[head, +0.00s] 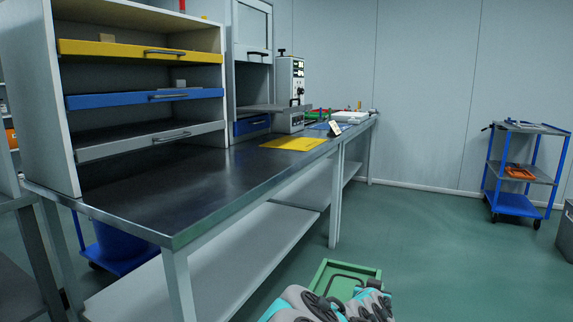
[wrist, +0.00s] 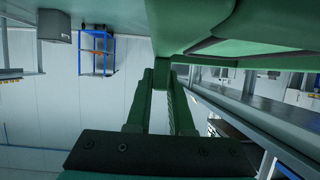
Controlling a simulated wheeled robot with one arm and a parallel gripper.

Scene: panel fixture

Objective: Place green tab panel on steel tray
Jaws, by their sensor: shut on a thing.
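The green tab panel (head: 347,276) shows at the bottom of the head view, out over the floor in front of the bench and partly hidden behind my arm. In the wrist view the panel (wrist: 190,22) is large and close at the top. My gripper (wrist: 163,66) is shut on the panel's edge there. The steel tray (head: 150,141) is the lowest of three trays in the shelf unit at left, with a grey front and a dark handle. It looks empty. My gripper is well to the right of it and apart from it.
Yellow (head: 125,51) and blue (head: 125,99) trays sit above the steel one, each holding a small block. The steel bench (head: 190,190) is bare in front. A yellow sheet (head: 294,144) lies further back. A blue cart (head: 520,170) stands at right; the floor between is clear.

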